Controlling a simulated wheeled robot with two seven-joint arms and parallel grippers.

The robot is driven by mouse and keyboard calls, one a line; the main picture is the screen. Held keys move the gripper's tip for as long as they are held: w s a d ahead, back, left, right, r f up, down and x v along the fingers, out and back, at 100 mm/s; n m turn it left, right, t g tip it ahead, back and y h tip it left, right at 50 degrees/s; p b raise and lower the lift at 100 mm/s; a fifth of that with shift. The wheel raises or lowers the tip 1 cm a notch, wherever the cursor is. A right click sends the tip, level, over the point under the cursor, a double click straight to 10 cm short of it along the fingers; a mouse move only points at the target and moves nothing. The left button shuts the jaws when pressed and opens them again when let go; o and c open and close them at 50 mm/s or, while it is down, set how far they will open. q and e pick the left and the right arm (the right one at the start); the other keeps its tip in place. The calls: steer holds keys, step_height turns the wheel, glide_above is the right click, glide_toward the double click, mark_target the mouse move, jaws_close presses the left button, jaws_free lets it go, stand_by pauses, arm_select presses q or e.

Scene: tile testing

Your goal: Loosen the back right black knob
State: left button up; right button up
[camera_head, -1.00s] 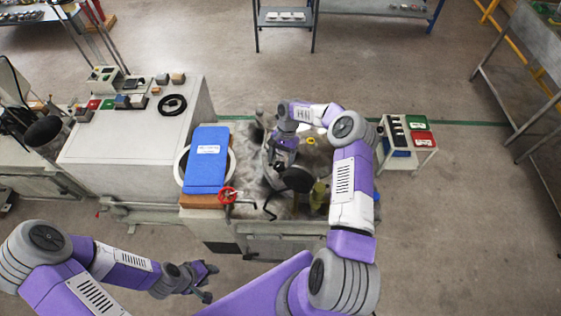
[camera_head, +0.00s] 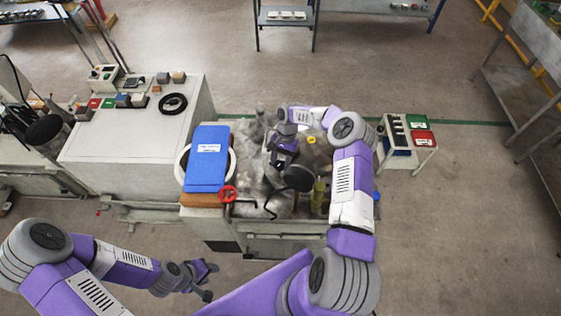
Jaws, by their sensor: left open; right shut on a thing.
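My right gripper (camera_head: 276,161) reaches down into the grey, stained work area of the machine (camera_head: 250,150). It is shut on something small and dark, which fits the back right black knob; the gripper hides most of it. A larger dark round disc (camera_head: 298,179) sits just in front and to the right of this gripper. My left gripper (camera_head: 208,281) is open and empty, over the floor in front of the machine.
A blue case (camera_head: 207,158) lies on the machine's left part, with a red handwheel (camera_head: 228,194) in front. A yellow ring (camera_head: 311,140) and a greenish bottle (camera_head: 318,192) are close to my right arm. A small trolley (camera_head: 424,156) stands to the right.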

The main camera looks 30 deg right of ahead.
steer(key=shift+w+a+f+n+g+h+b, duration=0.1)
steer(key=shift+n+g+h+b, duration=0.15)
steer(key=shift+n+b, duration=0.7)
steer(key=shift+w+f+n+g+h+b, duration=0.15)
steer(key=shift+n+h+b, duration=0.2)
steer(key=shift+n+b, duration=0.55)
steer(key=n+b, duration=0.1)
steer(key=n+h+b, duration=0.1)
steer(key=n, duration=0.1)
steer(key=shift+a+r+g+b, duration=0.1)
steer(key=shift+r+g+b, duration=0.1)
steer(key=shift+g+b, duration=0.15)
steer(key=n+h+b, duration=0.1)
steer(key=n+h, duration=0.1)
steer(key=n, duration=0.3)
steer(key=shift+a+b, duration=0.1)
steer(key=shift+b, duration=0.25)
steer(key=n+h, duration=0.1)
steer(key=n, duration=0.2)
steer(key=shift+s+a+r, duration=0.1)
steer(key=shift+n+h+b, duration=0.35)
steer(key=shift+n+h, duration=0.25)
steer(key=shift+n, duration=0.95)
steer(key=o, duration=1)
steer(key=shift+o, duration=0.2)
